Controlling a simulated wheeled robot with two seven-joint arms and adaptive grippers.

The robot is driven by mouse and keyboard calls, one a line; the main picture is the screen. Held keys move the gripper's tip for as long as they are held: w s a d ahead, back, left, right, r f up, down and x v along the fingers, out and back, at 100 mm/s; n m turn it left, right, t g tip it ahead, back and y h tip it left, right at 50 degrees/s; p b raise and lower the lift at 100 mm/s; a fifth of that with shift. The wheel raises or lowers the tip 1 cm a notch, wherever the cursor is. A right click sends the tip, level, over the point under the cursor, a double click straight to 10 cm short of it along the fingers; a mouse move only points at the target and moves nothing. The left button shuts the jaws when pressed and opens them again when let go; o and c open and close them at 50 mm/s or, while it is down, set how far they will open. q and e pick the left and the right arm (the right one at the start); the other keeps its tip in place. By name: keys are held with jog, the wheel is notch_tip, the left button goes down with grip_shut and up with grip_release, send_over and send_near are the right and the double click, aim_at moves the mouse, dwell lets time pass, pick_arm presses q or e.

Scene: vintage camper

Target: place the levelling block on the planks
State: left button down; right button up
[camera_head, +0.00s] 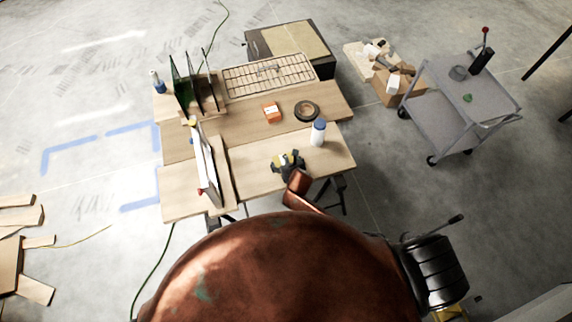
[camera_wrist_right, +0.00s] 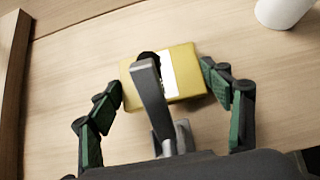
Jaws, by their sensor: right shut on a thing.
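The levelling block is a yellow block with a white label (camera_wrist_right: 182,72). It lies between the fingers of my right gripper (camera_wrist_right: 165,85), one finger at each side, and part of it is hidden behind a dark bar of the gripper. In the head view my right gripper (camera_head: 288,161) is over the front plank, with a little yellow showing in it. The planks (camera_head: 250,175) are pale wooden boards forming a worktop. I cannot tell whether the block touches the plank. My left gripper is not in view.
A white bottle with a blue cap (camera_head: 318,133) stands right of my right gripper. A black tape roll (camera_head: 307,110) and an orange box (camera_head: 271,112) lie farther back. Upright panels in racks (camera_head: 203,165) stand at left. A grey cart (camera_head: 455,110) is at right.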

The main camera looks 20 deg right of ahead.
jog(key=shift+r, duration=0.1)
jog(key=shift+f, duration=0.2)
jog(key=o, duration=1.4)
jog(key=shift+c, duration=0.2)
jog(key=shift+s+r, duration=0.1)
jog(key=shift+r, duration=0.15)
jog(key=p+v, duration=0.1)
jog(key=v, duration=1)
jog(key=shift+s+r, duration=0.25)
jog(key=shift+r, duration=0.05)
jog(key=shift+c, duration=0.2)
